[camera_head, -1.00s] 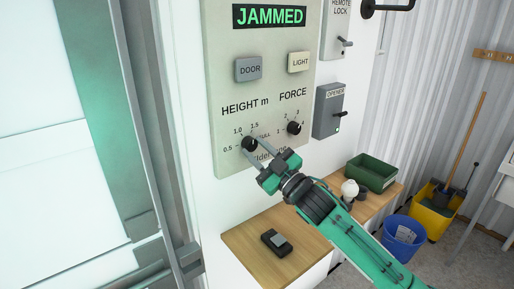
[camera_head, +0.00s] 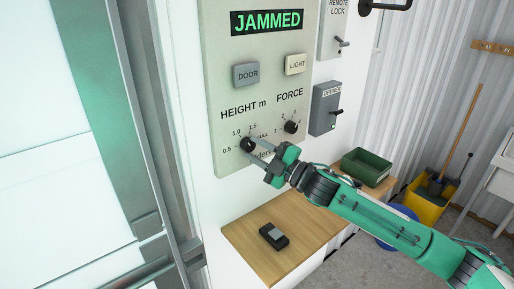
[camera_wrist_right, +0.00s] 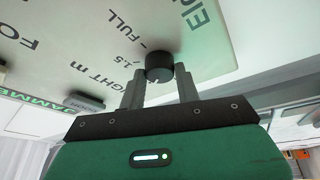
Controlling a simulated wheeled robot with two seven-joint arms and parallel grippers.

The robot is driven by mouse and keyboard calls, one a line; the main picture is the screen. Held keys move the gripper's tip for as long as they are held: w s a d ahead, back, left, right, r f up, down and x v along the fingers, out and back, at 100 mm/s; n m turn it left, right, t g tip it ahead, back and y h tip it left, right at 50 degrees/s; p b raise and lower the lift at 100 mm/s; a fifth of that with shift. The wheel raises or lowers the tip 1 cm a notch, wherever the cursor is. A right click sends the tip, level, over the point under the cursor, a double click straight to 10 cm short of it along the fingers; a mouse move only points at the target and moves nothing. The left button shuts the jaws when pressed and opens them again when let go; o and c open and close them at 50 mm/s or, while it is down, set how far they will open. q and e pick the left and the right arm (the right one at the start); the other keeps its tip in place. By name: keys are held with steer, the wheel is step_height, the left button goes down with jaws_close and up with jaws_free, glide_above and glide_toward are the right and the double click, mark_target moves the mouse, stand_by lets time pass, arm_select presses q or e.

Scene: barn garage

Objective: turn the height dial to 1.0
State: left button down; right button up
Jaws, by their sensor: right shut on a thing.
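The height dial (camera_head: 247,144) is a black knob under the "HEIGHT m" label on the pale control panel (camera_head: 222,70). Marks 0.5, 1.0, 1.5 and FULL surround it. My right gripper (camera_head: 250,146) reaches it from the lower right, its two fingers closed on the knob. In the right wrist view the dial (camera_wrist_right: 159,67) sits between the fingertips (camera_wrist_right: 159,82), with a small pale mark on its near edge. Which number the dial points at is hard to tell. My left gripper is not in view.
The panel also holds a "JAMMED" display (camera_head: 268,18), a DOOR button (camera_head: 246,74), a LIGHT button (camera_head: 295,64) and the force dial (camera_head: 291,127) close by. Below is a wooden shelf (camera_head: 250,242) with a black device (camera_head: 274,236) and a green bin (camera_head: 367,167).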

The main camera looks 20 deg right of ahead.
stand_by(0.4)
steer(key=o, duration=1)
steer(key=shift+c, duration=0.2)
steer(key=b+v, duration=0.5)
steer(key=v, duration=0.8)
steer(key=shift+s+d+f+b, duration=0.2)
steer(key=shift+s+d+b, duration=0.05)
steer(key=shift+s+b, duration=0.1)
